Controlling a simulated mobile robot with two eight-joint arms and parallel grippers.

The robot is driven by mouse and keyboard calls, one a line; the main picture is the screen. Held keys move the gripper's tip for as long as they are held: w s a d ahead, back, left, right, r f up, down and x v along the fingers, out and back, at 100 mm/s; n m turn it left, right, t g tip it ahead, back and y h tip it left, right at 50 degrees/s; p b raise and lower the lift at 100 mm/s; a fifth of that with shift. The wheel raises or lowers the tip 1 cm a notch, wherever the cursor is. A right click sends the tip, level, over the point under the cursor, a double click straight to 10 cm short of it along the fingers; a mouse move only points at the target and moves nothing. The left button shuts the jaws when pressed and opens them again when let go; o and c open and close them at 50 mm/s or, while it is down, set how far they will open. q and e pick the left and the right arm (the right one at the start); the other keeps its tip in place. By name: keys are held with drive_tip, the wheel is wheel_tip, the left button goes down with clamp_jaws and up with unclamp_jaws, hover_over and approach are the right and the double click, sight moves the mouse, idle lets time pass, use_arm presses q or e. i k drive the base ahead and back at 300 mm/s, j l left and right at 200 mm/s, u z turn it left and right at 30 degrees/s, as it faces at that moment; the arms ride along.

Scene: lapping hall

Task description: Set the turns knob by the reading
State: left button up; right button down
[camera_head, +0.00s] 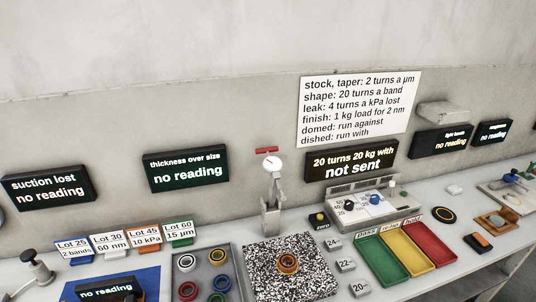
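A grey control box (365,208) stands at the back of the bench, right of centre. It carries a blue knob (376,199) and a dark knob (349,205); their labels are too small to read, so I cannot tell which sets turns. The display above it (351,160) reads "20 turns 20 kg with" and "not sent". The thickness display (186,166) reads "thickness over size, no reading". The suction display (47,188) reads "suction lost, no reading". A dial gauge (272,163) stands on a post behind the speckled plate (262,254). Neither gripper is in view.
A wall sign (359,107) lists turns rules. A tray (185,263) holds several coloured rings, and another ring (288,263) sits on the speckled plate. Green (382,261), yellow and red trays stand at right. Lot cards (74,251) line the back left.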

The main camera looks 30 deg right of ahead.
sight(350, 204)
drive_tip(key=z, duration=1.9)
